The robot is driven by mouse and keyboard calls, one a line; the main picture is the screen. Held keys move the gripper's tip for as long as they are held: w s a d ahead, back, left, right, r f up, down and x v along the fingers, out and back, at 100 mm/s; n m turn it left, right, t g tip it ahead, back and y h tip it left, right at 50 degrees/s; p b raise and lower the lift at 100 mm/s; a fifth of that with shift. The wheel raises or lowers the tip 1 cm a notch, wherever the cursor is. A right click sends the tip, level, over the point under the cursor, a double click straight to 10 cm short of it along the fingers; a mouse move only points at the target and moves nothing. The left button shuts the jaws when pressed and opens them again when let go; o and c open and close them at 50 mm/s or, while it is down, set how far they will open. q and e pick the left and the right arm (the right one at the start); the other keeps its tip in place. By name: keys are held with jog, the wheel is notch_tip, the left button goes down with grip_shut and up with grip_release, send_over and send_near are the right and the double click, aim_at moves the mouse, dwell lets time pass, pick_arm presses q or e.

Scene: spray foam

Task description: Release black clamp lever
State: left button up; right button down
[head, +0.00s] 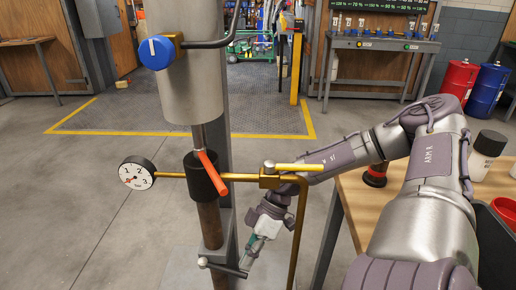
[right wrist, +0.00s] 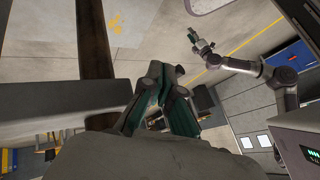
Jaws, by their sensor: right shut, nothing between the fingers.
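A black clamp lever (head: 226,269) with a silver ball end sticks out near the bottom of the vertical post in the head view. My right gripper (head: 250,258) is low beside the post, at the lever's right end. I cannot tell whether it touches the lever. Its green-padded fingers are shut and empty; they also show in the right wrist view (right wrist: 166,75). In the right wrist view my left gripper (right wrist: 197,42) is far off at the upper right, too small to tell its state. It is not in the head view.
A grey cylinder with a blue knob (head: 156,52) is above a red lever (head: 210,172) on the post. A dial gauge (head: 137,173) and a brass pipe (head: 301,225) flank the post. A wooden table (head: 345,215) stands to the right.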

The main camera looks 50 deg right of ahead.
jog(key=v, duration=1.1)
jog(key=shift+d+r, duration=0.2)
jog(key=shift+r, duration=0.05)
